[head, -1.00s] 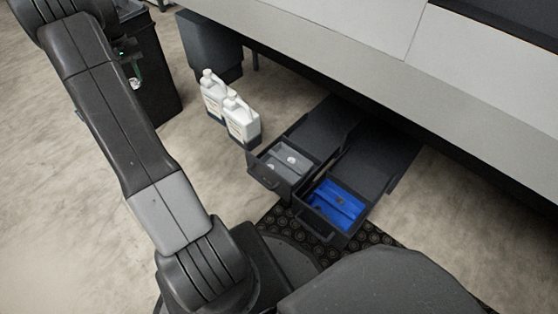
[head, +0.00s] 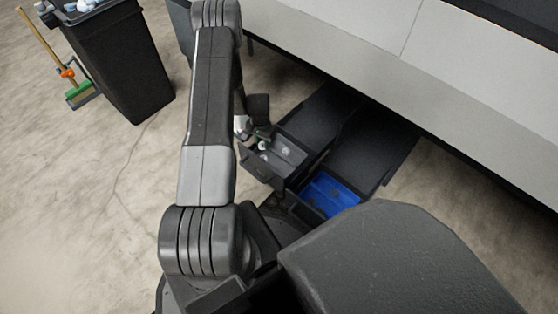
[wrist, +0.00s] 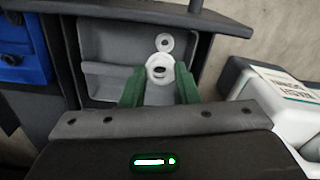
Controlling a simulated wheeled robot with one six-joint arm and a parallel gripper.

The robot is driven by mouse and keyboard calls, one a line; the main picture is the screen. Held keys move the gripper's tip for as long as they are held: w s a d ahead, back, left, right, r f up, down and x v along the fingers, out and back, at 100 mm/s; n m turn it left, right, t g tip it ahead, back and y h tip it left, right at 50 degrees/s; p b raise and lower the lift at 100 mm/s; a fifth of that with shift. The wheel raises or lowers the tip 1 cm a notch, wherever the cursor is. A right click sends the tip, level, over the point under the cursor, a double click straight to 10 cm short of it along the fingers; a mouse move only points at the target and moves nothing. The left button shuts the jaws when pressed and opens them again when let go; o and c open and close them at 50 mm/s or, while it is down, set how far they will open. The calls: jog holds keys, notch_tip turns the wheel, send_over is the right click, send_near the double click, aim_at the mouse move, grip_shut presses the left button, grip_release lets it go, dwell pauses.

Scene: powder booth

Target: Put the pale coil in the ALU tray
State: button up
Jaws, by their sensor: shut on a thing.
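My gripper (wrist: 158,84) has green fingers shut on a pale coil (wrist: 160,67), a white ring with a dark centre. It holds the coil over the grey tray (wrist: 101,47), which is in an open drawer. Whether the coil touches the tray floor is unclear. Another, smaller-looking pale ring (wrist: 164,42) lies in the same tray just beyond it. In the head view the grey tray (head: 294,143) is partly hidden by my arm, and the held coil (head: 263,146) shows at its left side. No ALU label is readable.
A blue tray (head: 326,194) sits in the open drawer to the right. A white jug (wrist: 285,110) stands close to the right of my gripper in the wrist view. A black bin (head: 115,60) and a broom (head: 55,50) are at left. Open floor lies left.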

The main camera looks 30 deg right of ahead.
jog(key=s+f+m, duration=0.1)
jog(key=s+f, duration=0.2)
jog(key=s, duration=0.1)
jog(key=b, duration=0.2)
send_near(270, 163)
jog(key=s, duration=0.1)
jog(key=s+a+f, duration=0.1)
jog(key=shift+s+a+f, duration=0.2)
jog(key=shift+s+a, duration=0.1)
jog(key=shift+s, duration=0.05)
jog(key=shift+f+b, duration=0.75)
jog(key=shift+f, duration=1.2)
jog(key=shift+f, duration=0.1)
jog(key=o, duration=0.7)
jog(key=shift+c, duration=0.2)
notch_tip(270, 163, up, 12)
jog(key=p, duration=0.3)
jog(key=shift+p, duration=0.35)
